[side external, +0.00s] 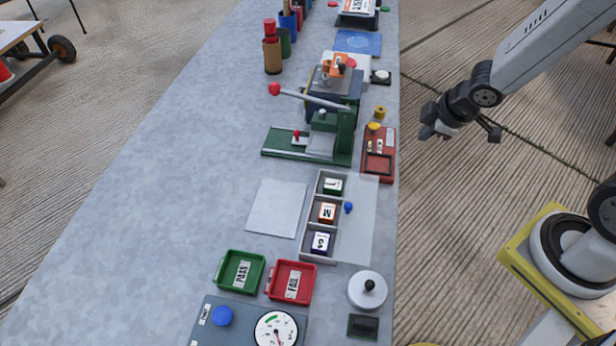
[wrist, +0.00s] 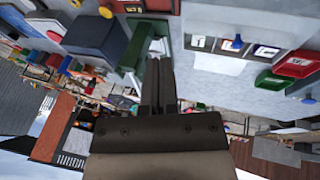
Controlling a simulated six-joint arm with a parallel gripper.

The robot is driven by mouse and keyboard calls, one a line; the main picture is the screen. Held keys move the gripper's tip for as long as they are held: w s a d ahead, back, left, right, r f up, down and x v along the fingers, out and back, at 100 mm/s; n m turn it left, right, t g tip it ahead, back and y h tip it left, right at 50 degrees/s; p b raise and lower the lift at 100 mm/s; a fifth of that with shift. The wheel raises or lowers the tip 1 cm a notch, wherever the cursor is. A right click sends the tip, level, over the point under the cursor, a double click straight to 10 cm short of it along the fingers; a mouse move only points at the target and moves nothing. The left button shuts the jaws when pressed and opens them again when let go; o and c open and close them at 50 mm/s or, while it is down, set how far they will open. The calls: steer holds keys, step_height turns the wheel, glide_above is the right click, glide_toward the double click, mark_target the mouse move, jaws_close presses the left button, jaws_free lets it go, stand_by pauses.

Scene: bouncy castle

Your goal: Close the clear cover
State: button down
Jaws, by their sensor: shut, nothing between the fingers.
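A grey three-compartment tray (side external: 333,259) sits on the bench with a lettered block in each compartment. A clear cover (side external: 361,235) shows as a pale see-through panel on the tray's right side, off the blocks, so it stands open. Whether it is tilted or flat is hard to tell. A blue knob (side external: 348,207) shows against it, and also in the wrist view (wrist: 236,43). My gripper (side external: 428,127) is shut and empty, above and right of the bench edge, well apart from the cover. Its closed fingers also show in the wrist view (wrist: 158,85).
A green press (side external: 345,135) with a red-knobbed lever stands behind the tray, near a red fixture (side external: 378,150). Green (side external: 220,287) and red (side external: 272,292) bins and a round grey lid (side external: 367,293) are in front. A pale sheet (side external: 277,208) lies left.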

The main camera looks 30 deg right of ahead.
steer(key=s+a+f+n+g+y, duration=0.2)
steer(key=s+a+f+n+y, duration=0.2)
steer(key=n, duration=1)
steer(key=a+f+y, duration=0.1)
steer(key=a+y, duration=0.1)
steer(key=shift+s+a+f+n+g+y, duration=0.2)
steer(key=shift+s+n+g+y, duration=0.1)
steer(key=shift+s+g, duration=0.1)
steer(key=shift+f, duration=0.1)
glide_toward(350, 218)
steer(key=f, duration=0.1)
steer(key=s+f, duration=0.2)
steer(key=shift+s+a+f, duration=0.2)
steer(key=shift+a+f, duration=0.05)
steer(key=shift+a, duration=0.1)
steer(key=shift+w+a+f, duration=0.1)
steer(key=shift+w+a, duration=0.15)
steer(key=shift+w, duration=0.25)
steer(key=shift+w+a+f, duration=0.1)
steer(key=shift+w+a, duration=0.15)
steer(key=shift+w, duration=0.2)
steer(key=shift+w+a+f, duration=0.1)
steer(key=shift+w+a, duration=0.35)
steer(key=shift+w, duration=0.3)
